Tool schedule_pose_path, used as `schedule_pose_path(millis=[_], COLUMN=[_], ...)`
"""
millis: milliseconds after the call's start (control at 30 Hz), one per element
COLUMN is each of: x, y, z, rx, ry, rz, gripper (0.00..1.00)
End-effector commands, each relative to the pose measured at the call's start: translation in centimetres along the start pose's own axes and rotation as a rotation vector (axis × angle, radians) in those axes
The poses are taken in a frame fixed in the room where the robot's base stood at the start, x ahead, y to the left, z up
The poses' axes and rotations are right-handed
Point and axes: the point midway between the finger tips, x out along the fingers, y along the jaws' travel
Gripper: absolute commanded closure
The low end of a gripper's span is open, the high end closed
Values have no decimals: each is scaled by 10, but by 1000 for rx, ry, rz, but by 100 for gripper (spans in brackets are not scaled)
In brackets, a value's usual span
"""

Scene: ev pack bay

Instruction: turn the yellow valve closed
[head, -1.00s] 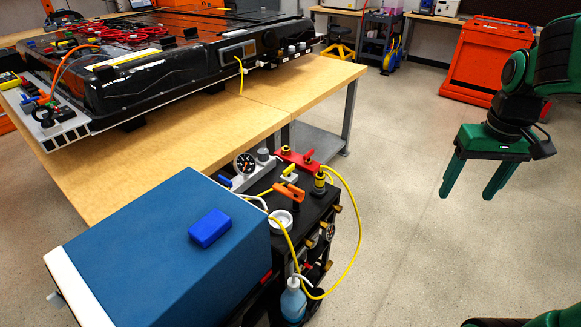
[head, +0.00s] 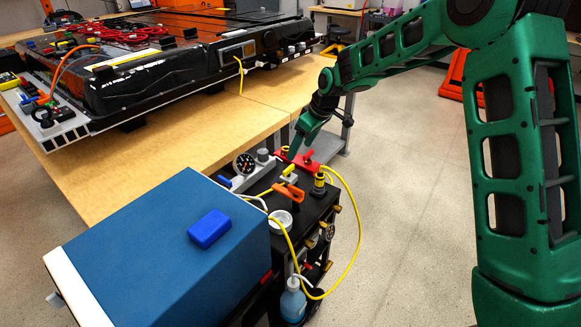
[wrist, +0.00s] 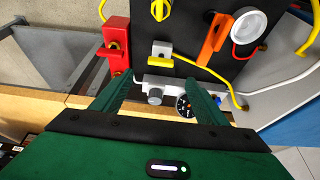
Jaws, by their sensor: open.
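The yellow valve (head: 288,171) has a small yellow handle on a pale block on top of the black cart. In the wrist view its yellow handle (wrist: 161,47) lies just beyond the fingertips, roughly centred between them. My gripper (head: 292,155) is above the cart's far side, close to the valve. In the wrist view my gripper (wrist: 158,80) has its two green fingers spread, with nothing held between them. I see no contact with the valve. In the head view, the fingers are partly lost against the cart's fittings.
A red valve (wrist: 116,45) stands left of the yellow one, and an orange handle (wrist: 213,38) stands right. A pale manifold with a gauge (wrist: 185,105) lies beneath the fingers. A yellow hose (head: 357,235) loops off the cart. The wooden bench (head: 150,190) is behind.

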Motion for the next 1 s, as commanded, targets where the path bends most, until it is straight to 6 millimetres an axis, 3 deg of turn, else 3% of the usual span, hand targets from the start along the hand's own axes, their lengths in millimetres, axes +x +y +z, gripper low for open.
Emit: schedule_pose_path(millis=[233,700,1000], x=[23,98,111], y=[-2,-2,-2], z=[-2,-2,-3], rx=[-7,-6,-6], ry=[2,2,3], rz=[-6,-5,-3], gripper=[33,33,33])
